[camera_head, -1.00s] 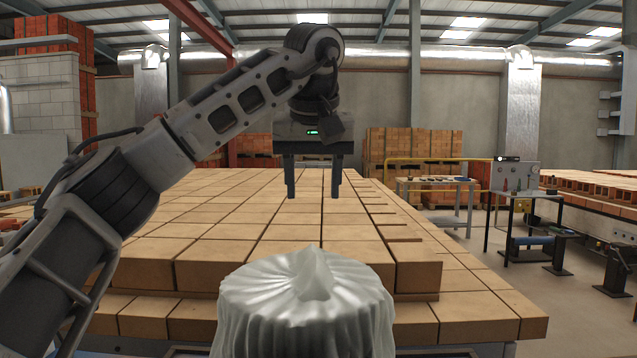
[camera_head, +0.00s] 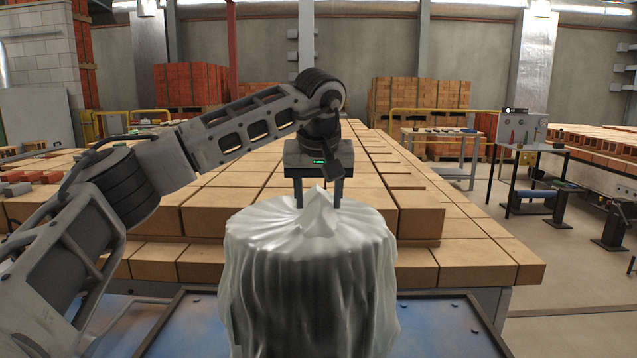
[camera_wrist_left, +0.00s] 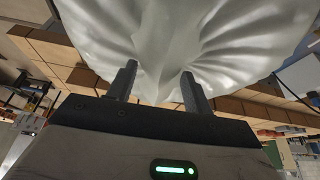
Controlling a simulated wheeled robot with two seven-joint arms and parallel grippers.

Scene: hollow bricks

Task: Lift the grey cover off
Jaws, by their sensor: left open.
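The grey cover (camera_head: 310,265) is a draped, pleated cloth shape with a raised peak on top. It stands in front of the brick stack and hides whatever is beneath it. My left gripper (camera_head: 319,200) is open, pointing down at the peak, with one finger on each side of it. In the left wrist view the cover (camera_wrist_left: 215,40) fills the top, and its peak lies between the open fingers of my left gripper (camera_wrist_left: 158,85). I cannot tell whether the fingers touch the cloth. My right gripper is not in view.
The cover stands on a blue tray-like surface with a dark raised rim (camera_head: 480,325). Behind it is a wide stack of tan bricks (camera_head: 150,262). A workbench (camera_head: 440,135) and a panel stand (camera_head: 522,130) are at the back right, beside open floor.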

